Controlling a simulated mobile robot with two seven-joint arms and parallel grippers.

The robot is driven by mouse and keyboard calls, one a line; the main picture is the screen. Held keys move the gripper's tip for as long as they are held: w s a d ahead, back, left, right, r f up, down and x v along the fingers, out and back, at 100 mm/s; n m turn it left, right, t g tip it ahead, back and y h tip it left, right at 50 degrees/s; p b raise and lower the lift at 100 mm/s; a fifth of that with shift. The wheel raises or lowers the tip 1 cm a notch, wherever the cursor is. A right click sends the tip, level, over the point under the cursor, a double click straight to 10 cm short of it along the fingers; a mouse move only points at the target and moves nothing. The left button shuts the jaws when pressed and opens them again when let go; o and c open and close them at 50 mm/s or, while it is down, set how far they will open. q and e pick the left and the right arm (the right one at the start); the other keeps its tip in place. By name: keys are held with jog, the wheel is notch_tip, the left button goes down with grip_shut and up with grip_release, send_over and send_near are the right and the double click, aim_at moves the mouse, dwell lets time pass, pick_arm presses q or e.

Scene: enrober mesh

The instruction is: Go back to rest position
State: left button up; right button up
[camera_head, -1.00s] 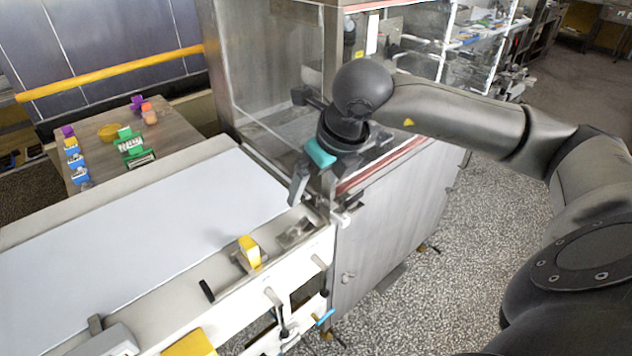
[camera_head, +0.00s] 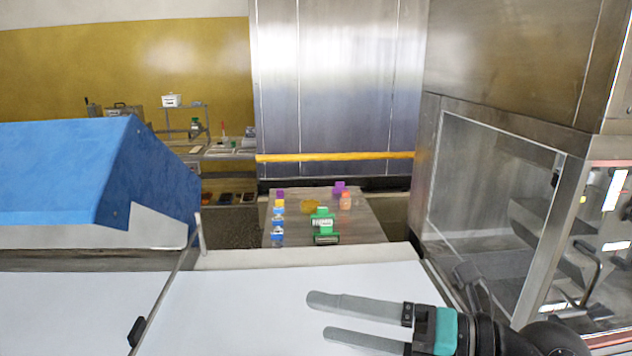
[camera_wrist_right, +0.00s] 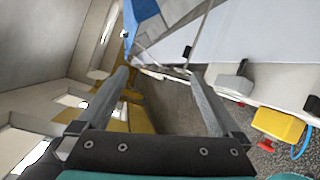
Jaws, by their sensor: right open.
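My right gripper (camera_head: 335,318) comes in from the lower right in the head view, above the white conveyor surface (camera_head: 230,300). Its two grey fingers point left and are apart, with nothing between them. In the right wrist view the same gripper (camera_wrist_right: 160,85) shows two spread fingers with only floor and machine parts behind them. My left gripper does not show in any view.
A steel cabinet with clear panels (camera_head: 500,190) stands close on the right. A blue sloped cover (camera_head: 70,170) is at the left. A small table (camera_head: 365,228) behind the conveyor holds several coloured items. A yellow rail (camera_head: 335,157) runs behind it.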

jog(key=w+d+r+m+t+h, duration=0.3)
jog(key=d+m+t, duration=0.1)
jog(key=m+t, duration=0.4)
jog(key=w+d+r+m+t+h, duration=0.2)
jog(key=w+d+m+t+h, duration=0.3)
jog(key=m, duration=0.6)
jog(key=s+d+f+m+g+h, duration=0.2)
jog(key=d+f+m+h, duration=0.3)
jog(key=f, duration=0.3)
jog(key=s+d+f+m+g+h, duration=0.2)
jog(key=d+f+m+h, duration=0.15)
jog(key=f+m, duration=0.35)
jog(key=s+a+f+m+g, duration=0.2)
jog(key=s+f+g, duration=0.4)
jog(key=s+f, duration=0.3)
jog(key=s+a+f+m+g, duration=0.1)
jog(key=s+a+f+g, duration=0.2)
jog(key=s+f+g, duration=0.5)
jog(key=s+f+t+b, duration=0.1)
jog(key=s+f+b, duration=0.1)
jog(key=f, duration=1.3)
jog(key=s+f+b, duration=0.2)
jog(key=f+b, duration=0.1)
jog(key=f, duration=1.1)
jog(key=s+d+f+g+b, duration=0.1)
jog(key=s+d+f+b, duration=0.2)
jog(key=s+f, duration=1.2)
jog(key=shift+d+f+y+b, duration=0.2)
jog(key=shift+f+y+b, duration=0.15)
jog(key=shift+f, duration=0.15)
